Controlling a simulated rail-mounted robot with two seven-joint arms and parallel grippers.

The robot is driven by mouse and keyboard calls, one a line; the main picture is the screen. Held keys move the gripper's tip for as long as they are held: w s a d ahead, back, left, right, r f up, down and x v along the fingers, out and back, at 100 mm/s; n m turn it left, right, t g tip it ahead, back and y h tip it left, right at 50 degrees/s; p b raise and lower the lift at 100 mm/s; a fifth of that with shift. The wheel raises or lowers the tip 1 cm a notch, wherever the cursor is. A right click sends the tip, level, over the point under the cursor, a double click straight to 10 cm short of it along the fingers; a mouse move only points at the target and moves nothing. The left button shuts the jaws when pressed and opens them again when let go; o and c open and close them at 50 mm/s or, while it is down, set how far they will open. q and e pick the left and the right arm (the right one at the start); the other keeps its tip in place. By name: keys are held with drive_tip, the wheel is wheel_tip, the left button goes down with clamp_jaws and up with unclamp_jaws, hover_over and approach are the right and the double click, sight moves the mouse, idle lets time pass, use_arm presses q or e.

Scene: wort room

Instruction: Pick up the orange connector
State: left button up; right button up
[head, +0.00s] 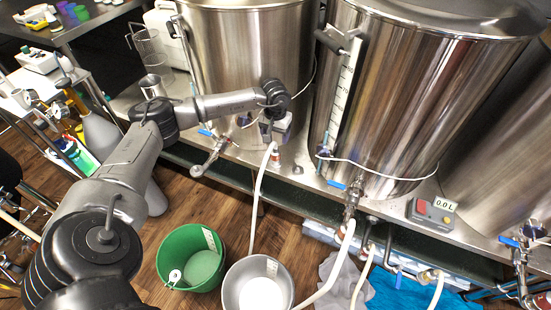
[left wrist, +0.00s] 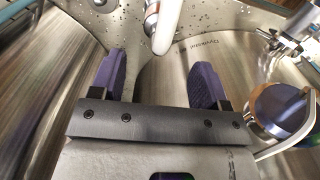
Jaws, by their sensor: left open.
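The orange connector (head: 276,161) is small, at the upper end of a white hose (head: 259,190), by the steel shelf edge in front of the left kettle. My left gripper (head: 268,130) is above the connector in the head view, close to the kettle wall. In the left wrist view, its two purple fingers (left wrist: 156,75) are apart with nothing between them. My right gripper is not seen.
Large steel kettles (head: 245,50) stand close behind my left gripper. A valve with a blue handle (head: 212,150) sticks out to its left. A green bucket (head: 192,257) and a steel bucket (head: 232,290) stand on the floor. More hoses hang right. A red-button box (head: 432,213) sits on the shelf.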

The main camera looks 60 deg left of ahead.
sight(275, 152)
use_arm(q)
wheel_tip(275, 152, down, 4)
drive_tip(key=shift+f+b, duration=0.15)
drive_tip(key=shift+b, duration=0.3)
drive_tip(key=shift+s+d+f+b, duration=0.15)
drive_tip(key=shift+f+b, duration=0.5)
drive_tip(key=shift+f, duration=0.7)
drive_tip(key=shift+s+d+f+b, duration=0.15)
drive_tip(key=shift+f+b, duration=0.5)
drive_tip(key=shift+f, duration=0.65)
drive_tip(key=shift+w, duration=0.15)
drive_tip(key=shift+r, duration=0.1)
drive_tip(key=shift+c, duration=0.4)
drive_tip(key=c, duration=1)
wheel_tip(275, 152, up, 9)
drive_tip(key=p, duration=0.3)
drive_tip(key=shift+p, duration=0.3)
drive_tip(key=shift+r, duration=0.5)
drive_tip(key=shift+r, duration=0.1)
